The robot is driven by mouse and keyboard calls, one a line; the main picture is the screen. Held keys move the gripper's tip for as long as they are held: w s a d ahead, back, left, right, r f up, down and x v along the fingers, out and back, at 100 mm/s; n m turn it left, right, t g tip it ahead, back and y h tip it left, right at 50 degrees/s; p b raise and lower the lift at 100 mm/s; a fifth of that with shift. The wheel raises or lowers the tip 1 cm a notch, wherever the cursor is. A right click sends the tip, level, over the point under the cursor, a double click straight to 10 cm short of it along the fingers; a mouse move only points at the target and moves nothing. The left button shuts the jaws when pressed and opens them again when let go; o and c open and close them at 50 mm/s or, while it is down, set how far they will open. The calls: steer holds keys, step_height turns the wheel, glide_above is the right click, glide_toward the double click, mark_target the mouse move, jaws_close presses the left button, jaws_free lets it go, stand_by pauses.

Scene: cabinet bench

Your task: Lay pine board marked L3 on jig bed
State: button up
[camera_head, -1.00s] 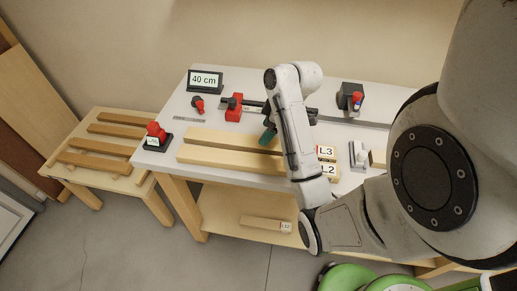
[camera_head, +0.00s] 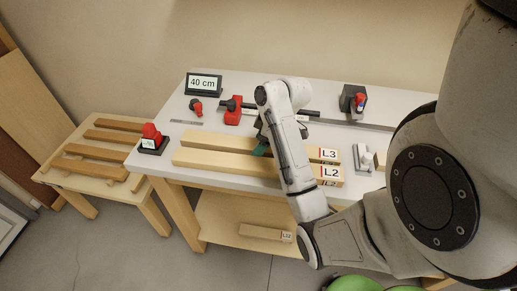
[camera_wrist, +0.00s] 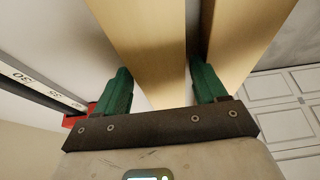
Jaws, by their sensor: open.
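The pine board marked L3 (camera_head: 215,142) lies flat on the white bench, behind and parallel to the board marked L2 (camera_head: 222,162). My gripper (camera_head: 261,148) is over the L3 board, its middle hidden by my arm in the head view. In the wrist view my gripper (camera_wrist: 163,88) is open, its green fingers on either side of the left board (camera_wrist: 145,45); the right finger is by the gap between the boards. I cannot tell whether the fingers touch wood. A dark rail with a red block (camera_head: 233,110) stands behind; I cannot tell if it is the jig bed.
A 40 cm display (camera_head: 204,83) stands at the back left. A red button (camera_head: 151,138) is at the left front corner. A grey metal fixture (camera_head: 365,158) is right of the boards. A low table (camera_head: 75,181) with several brown boards stands left.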

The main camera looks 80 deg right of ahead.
steer(key=c, duration=1.2)
steer(key=shift+c, duration=0.4)
steer(key=shift+r, duration=0.15)
